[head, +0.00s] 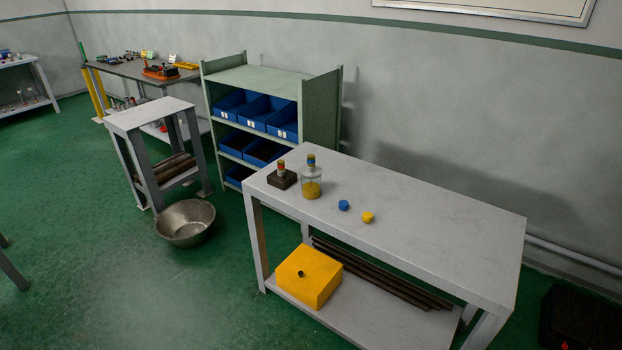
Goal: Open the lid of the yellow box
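The yellow box (312,282) sits on the lower shelf of the grey table, toward its left end. Its top is flat with a small dark knob (300,273) on it. The lid looks closed, and the front part of the box is unobstructed. Neither of my grippers is in the head view.
The grey table (440,232) holds a jar (312,186), a dark block (282,179), a blue piece (343,205) and a yellow piece (368,217). Dark pipes (385,278) lie behind the box. A metal bowl (185,223) stands on the open green floor (130,285).

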